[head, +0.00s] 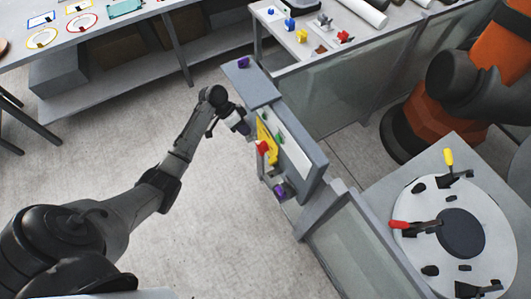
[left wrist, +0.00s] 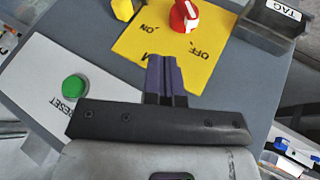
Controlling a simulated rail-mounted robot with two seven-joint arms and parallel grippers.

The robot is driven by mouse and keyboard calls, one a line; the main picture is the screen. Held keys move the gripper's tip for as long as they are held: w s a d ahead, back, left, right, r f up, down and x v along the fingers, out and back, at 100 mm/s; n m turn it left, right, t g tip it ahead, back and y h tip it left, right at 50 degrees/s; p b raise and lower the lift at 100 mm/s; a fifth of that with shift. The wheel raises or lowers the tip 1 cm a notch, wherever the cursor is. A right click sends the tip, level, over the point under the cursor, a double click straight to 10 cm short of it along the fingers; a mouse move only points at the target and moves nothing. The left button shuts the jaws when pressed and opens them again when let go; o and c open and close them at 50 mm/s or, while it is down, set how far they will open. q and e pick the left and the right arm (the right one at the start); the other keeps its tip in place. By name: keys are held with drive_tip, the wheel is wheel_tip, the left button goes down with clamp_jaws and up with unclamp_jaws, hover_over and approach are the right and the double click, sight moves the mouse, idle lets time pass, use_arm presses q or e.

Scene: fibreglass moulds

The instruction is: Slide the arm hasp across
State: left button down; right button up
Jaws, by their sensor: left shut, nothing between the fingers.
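A yellow plate (left wrist: 150,45) with ON and OFF lettering is on the grey control panel (head: 306,150). A red rotary knob (left wrist: 185,16) sits on the plate; it also shows in the head view (head: 262,147). A small yellow piece (left wrist: 122,9) stands at the plate's upper left edge, cut by the frame; I cannot tell whether it is the hasp. My left gripper (left wrist: 164,62) is shut and empty, its fingers over the plate's lower edge, hiding some lettering. I cannot tell whether they touch. In the head view it is beside the panel (head: 245,128). My right gripper is out of view.
A green RESET button (left wrist: 75,88) is left of the fingers. A grey holder marked TAG (left wrist: 270,25) juts out at upper right. A fence (head: 360,240) and a round mould (head: 425,215) stand right of the panel. The floor left of the panel is clear.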

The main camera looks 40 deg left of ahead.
use_arm(q)
drive_tip(key=shift+d+f, duration=0.1)
idle(0.3)
drive_tip(key=x, duration=0.9)
drive_tip(key=shift+d+f, duration=0.15)
drive_tip(key=d, duration=0.2)
drive_tip(key=shift+s+d+f+p, duration=0.1)
drive_tip(key=shift+s+d+p, duration=0.2)
drive_tip(key=shift+s+d, duration=0.25)
drive_tip(key=shift+d, duration=0.4)
